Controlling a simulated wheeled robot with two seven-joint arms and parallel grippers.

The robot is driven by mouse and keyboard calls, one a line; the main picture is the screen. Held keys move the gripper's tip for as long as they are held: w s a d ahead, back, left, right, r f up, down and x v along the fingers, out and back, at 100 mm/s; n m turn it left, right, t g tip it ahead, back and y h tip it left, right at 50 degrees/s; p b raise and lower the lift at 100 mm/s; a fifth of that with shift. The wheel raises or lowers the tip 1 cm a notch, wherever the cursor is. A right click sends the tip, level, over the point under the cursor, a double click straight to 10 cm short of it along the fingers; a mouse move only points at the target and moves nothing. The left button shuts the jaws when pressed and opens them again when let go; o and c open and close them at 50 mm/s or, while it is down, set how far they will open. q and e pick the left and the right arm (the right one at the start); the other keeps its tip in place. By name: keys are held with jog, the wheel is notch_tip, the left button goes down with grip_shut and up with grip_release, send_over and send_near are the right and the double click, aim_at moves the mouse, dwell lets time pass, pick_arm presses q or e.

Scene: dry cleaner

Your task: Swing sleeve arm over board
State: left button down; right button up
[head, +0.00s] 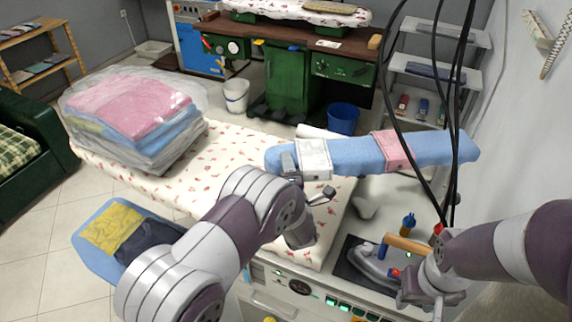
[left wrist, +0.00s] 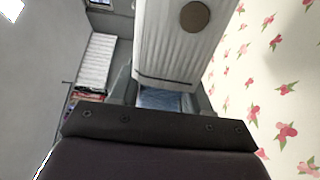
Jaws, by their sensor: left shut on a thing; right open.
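The sleeve arm (head: 357,156) is a long, narrow blue padded board with a white band (head: 314,159) and a pink band (head: 391,150). Its left end is over the flowered ironing board (head: 235,163), and its right end reaches past the board toward the wall. My left gripper (head: 307,183) is shut on the sleeve arm near the white band. In the left wrist view a white panel (left wrist: 180,45) with a brown round spot and some blue (left wrist: 163,100) show ahead of the gripper. My right gripper (head: 425,300) is open beside the iron (head: 372,264).
Bagged folded clothes (head: 135,112) lie on the board's left part. Black cables (head: 457,110) hang in front of the sleeve arm's right end. A control panel (head: 325,300) with green buttons is at the front.

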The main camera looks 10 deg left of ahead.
pick_arm(q)
jog(key=shift+s+f, duration=0.2)
jog(key=shift+f, duration=0.25)
jog(key=c, duration=0.9)
grip_release()
jog(key=o, duration=0.3)
jog(key=shift+s+d, duration=0.1)
jog(key=shift+s, duration=0.05)
jog(key=b+v, duration=0.2)
jog(key=v, duration=1.1)
jog(key=shift+s+r+b, duration=0.2)
jog(key=shift+r+b, duration=0.15)
jog(key=shift+r, duration=0.15)
pick_arm(e)
jog(key=f, duration=0.2)
jog(key=shift+s+d+f, duration=0.1)
jog(key=shift+s+f, duration=0.2)
jog(key=shift+f, duration=0.05)
pick_arm(q)
jog(key=shift+w, duration=0.1)
